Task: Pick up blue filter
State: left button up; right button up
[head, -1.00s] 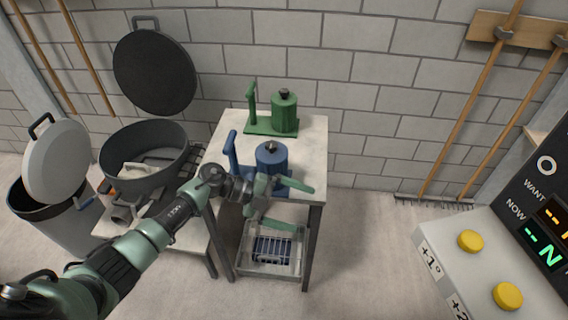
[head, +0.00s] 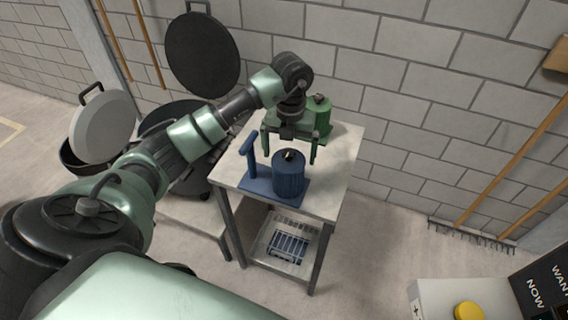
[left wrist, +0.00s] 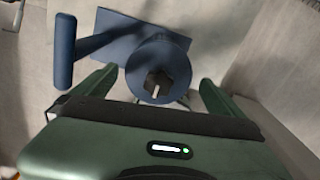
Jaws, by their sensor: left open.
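The blue filter (head: 289,178) is a round canister with a dark knob on top. It stands upright on a blue base plate with an upright blue handle at its left, on the small table. My left gripper (head: 290,152) is open and points down above the canister, its two green fingers apart. In the left wrist view, the blue filter (left wrist: 158,76) shows from above, its knob between the open fingers (left wrist: 152,88). The gripper holds nothing. I cannot tell if the fingers touch the canister. My right gripper is not in view.
A similar green filter (head: 319,117) stands behind, close to my left wrist. The pale table top (head: 343,163) is clear at its right edge. A basket with a blue slatted thing (head: 288,246) sits on the lower shelf. A dark pot and lids stand at the left.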

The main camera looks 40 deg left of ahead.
aim_at(288, 164)
pick_arm(q)
jog(key=shift+s+f+p, duration=0.4)
jog(key=shift+f+p, duration=0.2)
jog(key=shift+f, duration=0.1)
jog(key=f, duration=0.2)
jog(key=w+f, duration=0.1)
jog(key=shift+a+f+p, duration=0.15)
jog(key=shift+f+p, duration=0.2)
jog(key=shift+p, duration=0.05)
jog(key=shift+f, duration=0.1)
jog(key=shift+s, duration=0.15)
jog(key=c, duration=2.1)
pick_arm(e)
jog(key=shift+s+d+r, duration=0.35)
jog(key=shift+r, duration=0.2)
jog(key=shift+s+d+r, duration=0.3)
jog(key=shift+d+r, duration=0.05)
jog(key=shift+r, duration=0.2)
